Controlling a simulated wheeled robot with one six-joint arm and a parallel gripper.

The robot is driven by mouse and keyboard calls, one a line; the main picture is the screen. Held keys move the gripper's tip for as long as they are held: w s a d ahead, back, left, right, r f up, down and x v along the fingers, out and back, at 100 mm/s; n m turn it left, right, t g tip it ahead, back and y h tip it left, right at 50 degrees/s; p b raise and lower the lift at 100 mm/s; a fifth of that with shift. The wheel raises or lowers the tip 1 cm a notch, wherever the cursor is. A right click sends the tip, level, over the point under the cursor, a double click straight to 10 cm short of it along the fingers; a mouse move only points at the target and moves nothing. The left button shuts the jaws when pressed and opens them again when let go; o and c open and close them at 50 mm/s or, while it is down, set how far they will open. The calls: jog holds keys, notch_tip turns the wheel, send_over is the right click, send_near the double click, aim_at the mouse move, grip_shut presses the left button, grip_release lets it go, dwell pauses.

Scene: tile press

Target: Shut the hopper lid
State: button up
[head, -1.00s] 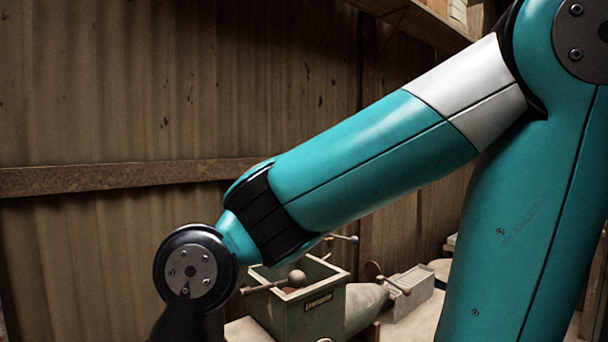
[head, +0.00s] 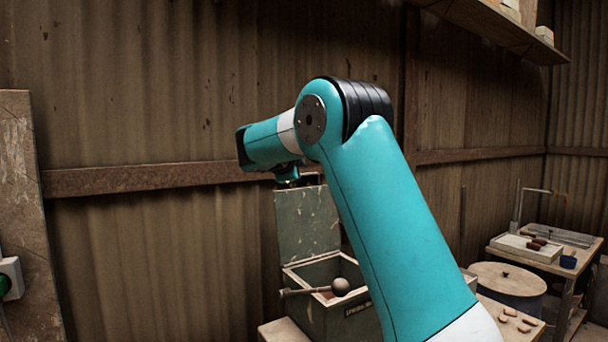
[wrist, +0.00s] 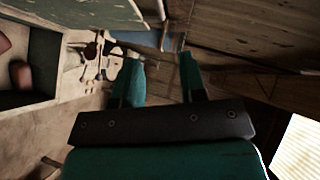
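The hopper (head: 338,318) is a grey-green box with pale rims, standing low in the middle of the head view. Its lid (head: 308,224) stands upright at the back edge, so the top is open. In the wrist view the open hopper (wrist: 44,55) is at the left, with the lid (wrist: 85,10) along the top left. My gripper (wrist: 160,75) has its two teal fingers spread apart with nothing between them. In the head view, my wrist end is just above the lid's top edge; the fingers are largely hidden there, and I cannot tell whether they touch the lid.
A ball-ended lever (head: 341,287) crosses the hopper's front. A round-topped drum (head: 507,279) and a side table (head: 545,262) with tools stand at the right. A wall shelf (head: 495,27) is at upper right. A corrugated wall is close behind the hopper.

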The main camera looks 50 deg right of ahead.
aim_at(304, 175)
jog(key=p+x, duration=0.9)
jog(key=x, duration=0.6)
jog(key=shift+r, duration=0.1)
jog(key=shift+w+d+f, duration=0.3)
jog(key=shift+w+d, duration=0.05)
jog(key=shift+d, duration=0.1)
grip_shut()
